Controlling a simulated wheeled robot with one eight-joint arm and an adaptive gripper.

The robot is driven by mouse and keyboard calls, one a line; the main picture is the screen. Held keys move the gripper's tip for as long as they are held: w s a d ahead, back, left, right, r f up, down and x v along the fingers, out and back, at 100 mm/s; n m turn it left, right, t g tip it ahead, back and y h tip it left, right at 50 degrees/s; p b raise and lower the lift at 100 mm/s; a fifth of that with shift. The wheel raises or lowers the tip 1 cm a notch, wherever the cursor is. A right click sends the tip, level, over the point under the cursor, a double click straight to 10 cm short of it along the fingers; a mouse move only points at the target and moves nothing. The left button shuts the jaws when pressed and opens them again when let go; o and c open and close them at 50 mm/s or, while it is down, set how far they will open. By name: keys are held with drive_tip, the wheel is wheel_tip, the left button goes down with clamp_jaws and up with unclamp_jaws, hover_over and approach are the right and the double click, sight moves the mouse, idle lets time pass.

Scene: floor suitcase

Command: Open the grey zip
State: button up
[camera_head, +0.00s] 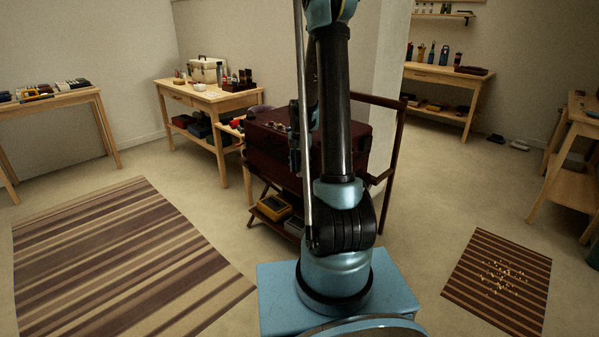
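A dark red suitcase (268,136) lies on a dark wooden rack (397,135) straight ahead of me. My upright arm covers the suitcase's middle and part of its right side. Small light specks show on top of it near the arm, too small to identify. I cannot make out the grey zip. A dark part that looks like my gripper (295,155) is just left of my arm, in front of the suitcase. Its fingers are too small and dark to show whether they are open or shut, or whether they touch the suitcase.
A yellow case (273,208) sits on the rack's lower shelf. A wooden table (212,98) with a cream box (207,70) stands behind, left. Striped rugs lie left (120,260) and right (500,283). Other wooden tables line the walls. Floor between the rugs and rack is clear.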

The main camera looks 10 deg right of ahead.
drive_tip(key=shift+f, duration=0.7)
clamp_jaws()
drive_tip(key=shift+s+d, duration=0.8)
drive_tip(key=shift+s, duration=0.35)
unclamp_jaws()
wheel_tip(320, 180, up, 12)
drive_tip(key=shift+w, duration=0.1)
